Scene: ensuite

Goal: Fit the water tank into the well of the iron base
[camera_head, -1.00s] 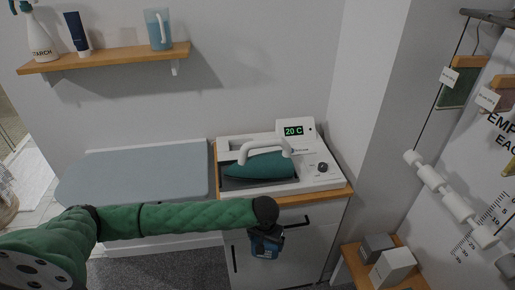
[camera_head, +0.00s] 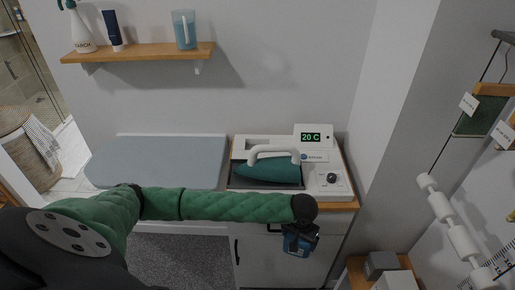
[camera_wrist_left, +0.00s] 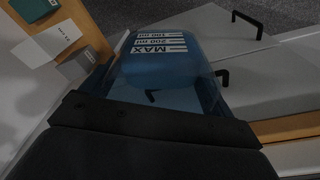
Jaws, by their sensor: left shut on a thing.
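My left gripper (camera_head: 300,240) hangs in front of the cabinet, below the front right part of the iron base. It is shut on the water tank (camera_wrist_left: 165,65), a see-through blue tank marked MAX, 200 ml and 100 ml in the left wrist view. In the head view the tank is hard to tell from the gripper. The white iron base (camera_head: 318,157) stands on the cabinet's wooden top. A recessed slot, seemingly the well (camera_head: 266,143), lies at its back left, apart from the tank. My right gripper is not in view.
A teal iron (camera_head: 268,173) with a white handle rests on the base, beside a dial (camera_head: 332,179) and a 20 C display (camera_head: 311,137). A grey ironing board (camera_head: 160,162) lies left. Small boxes (camera_head: 381,263) stand on a low wooden shelf at right.

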